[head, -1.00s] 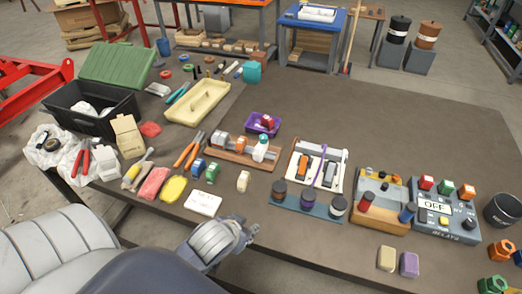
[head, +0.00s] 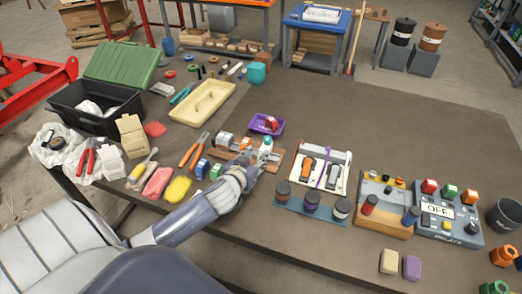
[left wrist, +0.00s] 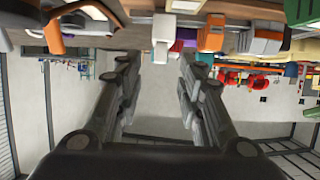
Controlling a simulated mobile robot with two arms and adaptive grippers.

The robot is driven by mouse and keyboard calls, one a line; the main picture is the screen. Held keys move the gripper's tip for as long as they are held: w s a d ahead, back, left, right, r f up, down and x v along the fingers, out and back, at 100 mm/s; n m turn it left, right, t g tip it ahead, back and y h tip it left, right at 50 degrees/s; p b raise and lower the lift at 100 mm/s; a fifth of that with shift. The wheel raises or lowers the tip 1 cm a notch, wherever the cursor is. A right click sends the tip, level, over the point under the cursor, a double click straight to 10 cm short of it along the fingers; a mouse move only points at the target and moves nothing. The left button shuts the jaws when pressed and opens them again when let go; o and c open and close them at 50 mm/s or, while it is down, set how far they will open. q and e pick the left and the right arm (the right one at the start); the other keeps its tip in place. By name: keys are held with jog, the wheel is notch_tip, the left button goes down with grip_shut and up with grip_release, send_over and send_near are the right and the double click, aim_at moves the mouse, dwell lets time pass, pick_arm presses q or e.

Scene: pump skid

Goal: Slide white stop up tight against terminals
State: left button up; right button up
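A wooden base (head: 221,153) with a rail carries a grey-and-white block (head: 225,139) at its left end and a grey-and-orange block (head: 245,143) near its middle. A white block with a teal top (head: 265,147), seemingly the white stop, stands towards the right end. My left gripper (head: 251,170) is at the front edge of the base, just in front of this block. In the left wrist view the picture is upside down. There the left gripper (left wrist: 157,62) has its fingers apart with nothing between them, and the white block (left wrist: 163,28) appears beyond the fingertips. My right gripper is not in view.
A purple bin (head: 268,124) stands behind the base. A white-framed board (head: 320,167) is to the right, with a blue rack of dark-capped jars (head: 312,204) before it. Orange-handled pliers (head: 194,150) and small blue and green blocks (head: 215,172) are to the left.

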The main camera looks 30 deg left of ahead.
aim_at(261, 151)
pick_arm(q)
jog(key=shift+x, duration=2.9)
jog(key=shift+c, duration=0.6)
